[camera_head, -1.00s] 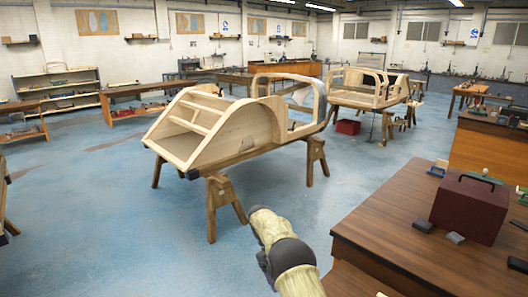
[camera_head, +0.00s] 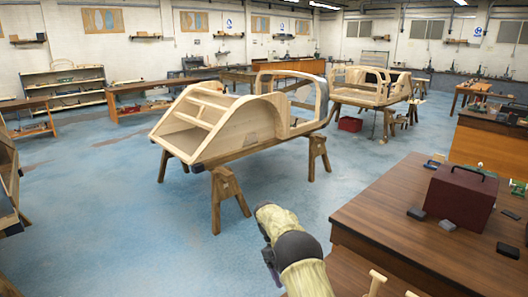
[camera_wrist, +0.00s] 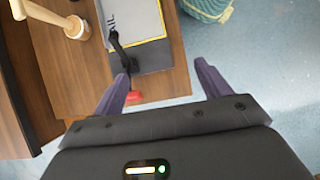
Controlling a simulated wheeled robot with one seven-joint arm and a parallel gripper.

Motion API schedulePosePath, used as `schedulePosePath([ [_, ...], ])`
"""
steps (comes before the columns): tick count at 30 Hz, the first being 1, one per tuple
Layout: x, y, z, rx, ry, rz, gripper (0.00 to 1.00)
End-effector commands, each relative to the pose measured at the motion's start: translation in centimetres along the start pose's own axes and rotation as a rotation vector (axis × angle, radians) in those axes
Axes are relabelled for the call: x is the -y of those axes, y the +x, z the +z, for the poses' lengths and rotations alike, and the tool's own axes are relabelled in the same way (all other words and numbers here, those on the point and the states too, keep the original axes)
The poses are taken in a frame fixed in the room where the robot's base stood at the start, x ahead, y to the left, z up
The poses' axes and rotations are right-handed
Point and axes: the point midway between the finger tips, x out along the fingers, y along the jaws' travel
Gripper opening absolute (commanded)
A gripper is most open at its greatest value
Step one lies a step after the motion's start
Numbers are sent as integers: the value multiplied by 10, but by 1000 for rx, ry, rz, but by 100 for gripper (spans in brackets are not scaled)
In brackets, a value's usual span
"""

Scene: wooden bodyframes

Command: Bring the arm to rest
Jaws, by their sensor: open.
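My arm (camera_head: 292,250) shows at the bottom middle of the head view, in a pale yellow cover with a dark joint. It is bent and hangs over the floor beside the brown bench. My gripper (camera_wrist: 163,72) shows in the wrist view with its two purple fingers apart and nothing between them held. Beyond the fingers are a bench top (camera_wrist: 75,92), a grey and yellow-edged flat item (camera_wrist: 146,22) with lettering, a black-handled tool (camera_wrist: 121,50) and a small red piece (camera_wrist: 134,97). The fingers are hard to make out in the head view.
The brown bench (camera_head: 385,215) with a dark red box (camera_head: 460,197) stands right of my arm. A wooden bodyframe (camera_head: 225,125) on trestles stands ahead. A mallet (camera_wrist: 50,16) and a teal woven item (camera_wrist: 206,6) show in the wrist view. Blue floor (camera_head: 110,215) is open at left.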

Motion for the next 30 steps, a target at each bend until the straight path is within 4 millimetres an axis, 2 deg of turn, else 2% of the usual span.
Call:
schedulePosePath([
  [8,-2,-9,17,-55,43,-7,76],
  [14,-1,-17,38,-119,94,-14,76],
  [23,13,-27,97,-279,235,-39,76],
  [30,36,-24,152,-411,368,-62,76],
])
